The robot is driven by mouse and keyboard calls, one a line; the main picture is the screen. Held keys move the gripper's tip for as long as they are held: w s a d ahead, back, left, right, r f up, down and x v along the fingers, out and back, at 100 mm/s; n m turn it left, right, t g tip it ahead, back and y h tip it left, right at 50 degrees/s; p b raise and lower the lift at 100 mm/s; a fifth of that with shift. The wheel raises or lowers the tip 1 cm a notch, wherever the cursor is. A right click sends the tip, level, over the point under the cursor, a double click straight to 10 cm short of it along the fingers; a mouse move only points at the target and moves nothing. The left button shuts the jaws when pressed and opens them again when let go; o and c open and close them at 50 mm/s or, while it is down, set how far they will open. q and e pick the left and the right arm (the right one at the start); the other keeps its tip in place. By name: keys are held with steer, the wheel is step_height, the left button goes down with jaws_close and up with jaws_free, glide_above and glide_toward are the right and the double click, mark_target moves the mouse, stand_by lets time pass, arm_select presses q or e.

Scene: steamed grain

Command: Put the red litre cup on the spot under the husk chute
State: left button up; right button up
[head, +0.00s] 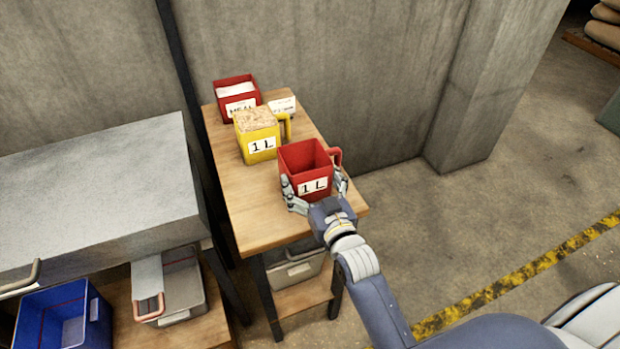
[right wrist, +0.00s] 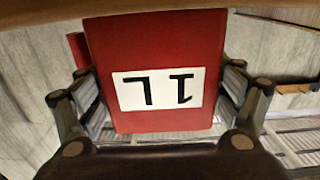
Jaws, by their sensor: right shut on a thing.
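The red litre cup (head: 308,167), a square cup with a white "1 L" label and a handle on its right, is at the front of the wooden table. It looks empty inside. My right gripper (head: 316,193) is shut on it, one finger on each side. In the right wrist view the cup (right wrist: 158,45) fills the space between the fingers (right wrist: 160,95), its label upside down. I cannot tell whether its base touches the table. The husk chute and the spot under it cannot be made out. My left gripper is not in view.
A yellow 1 L cup (head: 259,143) full of grain stands just behind the red cup. A red box (head: 236,98) labelled "MEAL" and a small white card (head: 283,106) are farther back on the table (head: 240,205). A grey metal cabinet (head: 90,190) and blue bin (head: 60,325) are left.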

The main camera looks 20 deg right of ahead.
steer(key=o, duration=1)
steer(key=shift+f, duration=0.1)
steer(key=shift+o, duration=0.6)
steer(key=shift+w, duration=0.15)
steer(key=shift+s, duration=0.3)
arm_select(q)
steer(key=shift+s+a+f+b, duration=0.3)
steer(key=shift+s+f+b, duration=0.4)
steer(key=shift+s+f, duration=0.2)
arm_select(e)
steer(key=s, duration=1.1)
steer(key=shift+s+d, duration=0.2)
steer(key=shift+s, duration=0.05)
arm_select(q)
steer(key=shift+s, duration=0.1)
